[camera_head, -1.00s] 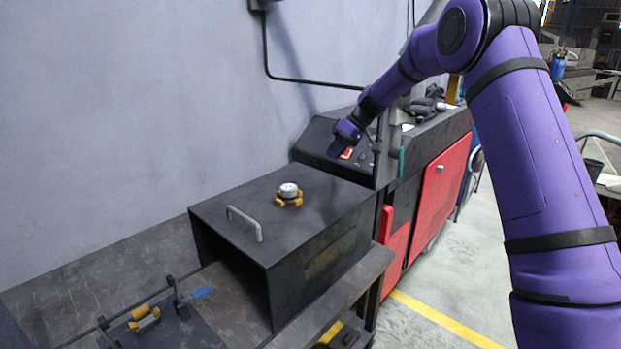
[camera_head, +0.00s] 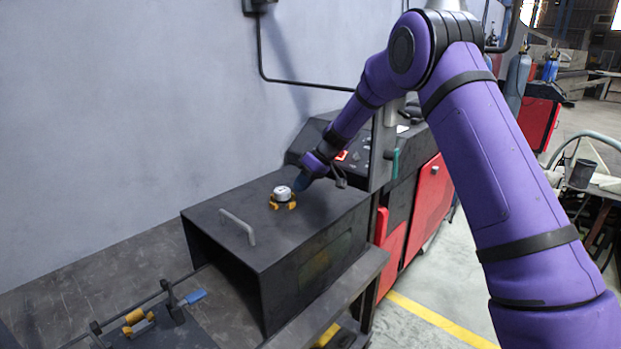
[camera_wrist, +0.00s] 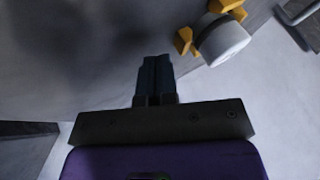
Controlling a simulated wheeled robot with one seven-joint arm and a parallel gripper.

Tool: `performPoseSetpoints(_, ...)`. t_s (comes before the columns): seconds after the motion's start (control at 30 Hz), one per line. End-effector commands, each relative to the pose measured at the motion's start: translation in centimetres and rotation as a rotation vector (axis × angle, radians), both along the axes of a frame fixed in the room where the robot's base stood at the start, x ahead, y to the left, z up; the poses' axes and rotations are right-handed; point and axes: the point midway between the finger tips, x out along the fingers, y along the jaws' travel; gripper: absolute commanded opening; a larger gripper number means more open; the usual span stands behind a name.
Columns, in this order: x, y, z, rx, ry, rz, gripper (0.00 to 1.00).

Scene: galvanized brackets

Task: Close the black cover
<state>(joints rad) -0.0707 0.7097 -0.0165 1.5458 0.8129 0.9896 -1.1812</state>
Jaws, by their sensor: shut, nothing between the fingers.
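The black cover (camera_head: 318,232) is a dark box-shaped hood with an open front end, standing on the metal bench. A light grey bar handle (camera_head: 238,227) is fixed on its top near the front edge. My gripper (camera_head: 300,183) is shut and empty, above the rear part of the cover's top, just behind a silver knob with yellow clamps (camera_head: 283,195). In the wrist view my gripper's fingers (camera_wrist: 155,75) are together, with the silver knob (camera_wrist: 222,38) to their upper right. The handle (camera_wrist: 300,10) shows at the wrist view's top right corner, apart from the fingers.
A fixture with yellow and blue parts (camera_head: 140,318) lies on the bench in front of the cover's opening. A grey wall runs along the left. A control panel (camera_head: 345,150) and red cabinet (camera_head: 432,200) stand behind. Open floor lies to the right.

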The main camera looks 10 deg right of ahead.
Motion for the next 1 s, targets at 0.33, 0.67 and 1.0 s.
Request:
performPoseSetpoints(0.33, -0.5, 0.6, 0.0, 0.0, -0.001, -0.002, 0.0)
performPoseSetpoints(0.67, -0.9, 1.2, 0.1, 0.0, -0.001, -0.001, 0.0)
performPoseSetpoints(1.0, -4.6, 6.2, 0.1, 0.001, 0.0, 0.004, 0.0)
